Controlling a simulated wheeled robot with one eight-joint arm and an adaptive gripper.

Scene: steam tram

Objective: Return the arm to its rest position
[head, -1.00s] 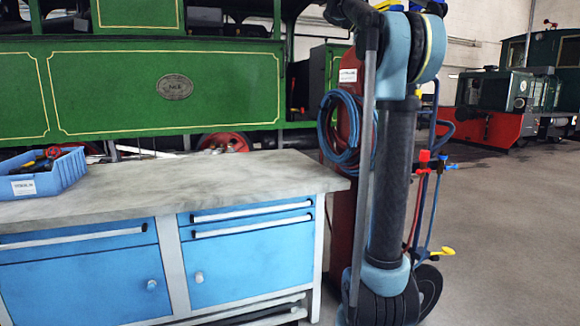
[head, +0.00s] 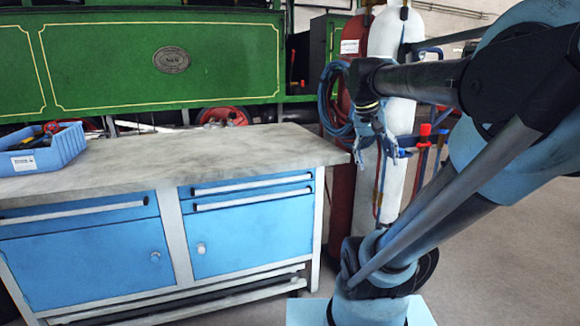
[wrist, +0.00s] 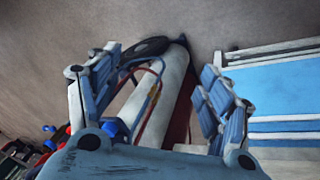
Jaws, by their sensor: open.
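My gripper (head: 372,150) hangs at the end of my arm, pointing down, to the right of the workbench's right end in the head view. It appears in front of the gas cylinders. In the wrist view my gripper (wrist: 162,95) has its two blue jointed fingers spread wide apart, with nothing held between them. My arm is bent, with its upper links raised at the right of the head view.
A workbench (head: 245,150) with blue drawers stands at left, mostly bare on top. A blue bin (head: 68,148) sits on its left end. A white gas cylinder (head: 395,45) and a red one (head: 340,200) stand behind my gripper. A green tram (head: 105,75) is behind.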

